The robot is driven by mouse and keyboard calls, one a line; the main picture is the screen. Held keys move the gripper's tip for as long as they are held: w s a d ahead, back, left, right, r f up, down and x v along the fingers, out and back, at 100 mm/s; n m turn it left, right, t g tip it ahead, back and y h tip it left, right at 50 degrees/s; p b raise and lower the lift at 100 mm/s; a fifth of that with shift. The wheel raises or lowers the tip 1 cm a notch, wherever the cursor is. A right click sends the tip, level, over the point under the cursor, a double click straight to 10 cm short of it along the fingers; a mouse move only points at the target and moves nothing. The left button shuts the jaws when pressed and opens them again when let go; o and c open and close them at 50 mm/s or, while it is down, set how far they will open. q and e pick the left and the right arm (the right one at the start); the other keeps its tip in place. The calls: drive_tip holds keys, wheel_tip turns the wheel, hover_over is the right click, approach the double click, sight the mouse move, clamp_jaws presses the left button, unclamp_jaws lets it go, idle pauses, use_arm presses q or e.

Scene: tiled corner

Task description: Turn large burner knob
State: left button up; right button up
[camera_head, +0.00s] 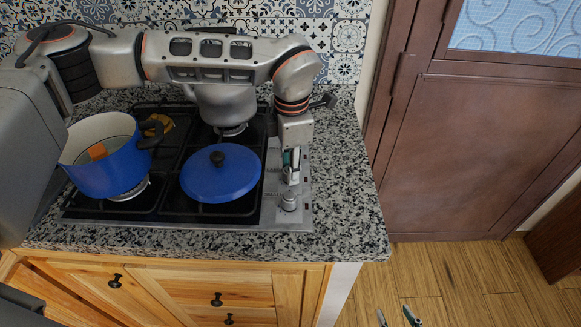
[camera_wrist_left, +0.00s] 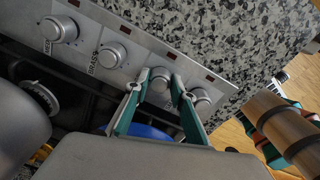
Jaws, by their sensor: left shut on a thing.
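A row of several round silver knobs runs along the metal control strip of the stove (camera_head: 272,205). My left gripper (camera_head: 290,166) reaches down onto that strip at the right side of the burners. In the left wrist view its two teal fingers (camera_wrist_left: 160,88) stand on either side of one knob (camera_wrist_left: 160,78) and are shut on it. Other knobs stand beside it, one to the right (camera_wrist_left: 200,98) and one marked with lettering to the left (camera_wrist_left: 111,54). In the head view a knob (camera_head: 289,201) shows in front of the gripper. My right gripper (camera_head: 397,317) shows only its fingertips, apart and empty.
A blue pot (camera_head: 105,180) with an orange piece inside stands on the left burner. A blue lidded pan (camera_head: 221,178) sits close to the left of my left gripper. The granite counter (camera_head: 345,190) is clear to the right, with a brown door (camera_head: 480,160) beyond.

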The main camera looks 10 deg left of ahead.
use_arm(q)
drive_tip(key=n+b, duration=0.1)
drive_tip(key=n, duration=0.4)
drive_tip(key=shift+n+b, duration=0.3)
drive_tip(key=shift+n, duration=2)
drive_tip(key=o, duration=1.1)
drive_tip(key=r, duration=1.2)
drive_tip(key=shift+d, duration=0.2)
